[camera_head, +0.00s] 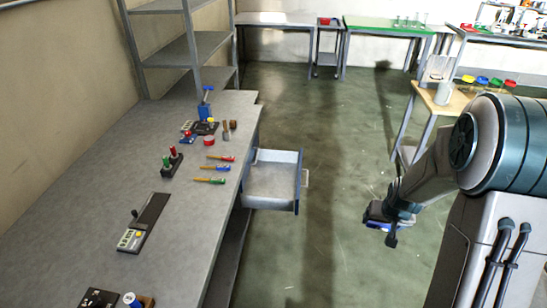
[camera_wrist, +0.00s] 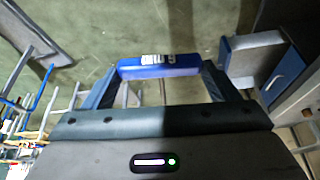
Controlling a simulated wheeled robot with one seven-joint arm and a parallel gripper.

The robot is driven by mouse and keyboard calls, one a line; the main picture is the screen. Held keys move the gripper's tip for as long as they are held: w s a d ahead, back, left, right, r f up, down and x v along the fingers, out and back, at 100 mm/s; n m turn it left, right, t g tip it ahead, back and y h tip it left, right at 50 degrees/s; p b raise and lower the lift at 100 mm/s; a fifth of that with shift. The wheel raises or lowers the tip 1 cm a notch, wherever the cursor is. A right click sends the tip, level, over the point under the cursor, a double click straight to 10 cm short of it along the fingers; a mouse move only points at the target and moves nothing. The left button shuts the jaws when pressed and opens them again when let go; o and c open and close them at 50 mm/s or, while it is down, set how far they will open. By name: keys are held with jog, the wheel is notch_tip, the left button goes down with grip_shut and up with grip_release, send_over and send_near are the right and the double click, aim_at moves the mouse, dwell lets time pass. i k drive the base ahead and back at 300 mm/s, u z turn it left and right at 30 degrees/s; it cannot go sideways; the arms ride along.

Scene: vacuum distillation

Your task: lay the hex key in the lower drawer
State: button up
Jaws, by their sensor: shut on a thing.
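My gripper (camera_head: 388,226) hangs over the floor, to the right of the open drawer and apart from it. It is shut on the blue hex key (camera_wrist: 160,67), which lies crosswise between the fingertips in the wrist view and has white marks. Its bent shape cannot be made out. An open drawer (camera_head: 272,180) sticks out from the right side of the grey workbench; its tray looks empty. It also shows at the upper right of the wrist view (camera_wrist: 252,54). Whether another drawer sits above or below it cannot be told.
The workbench (camera_head: 110,190) holds several screwdrivers (camera_head: 212,168), a black-and-grey device (camera_head: 145,222) and small tools. Grey shelves (camera_head: 190,50) stand behind it. A small wooden-topped table (camera_head: 440,100) stands at the right. The floor between drawer and gripper is clear.

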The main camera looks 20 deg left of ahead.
aim_at(255, 193)
jog(key=u, duration=0.05)
jog(key=i, duration=1.7)
jog(key=u, duration=1.45)
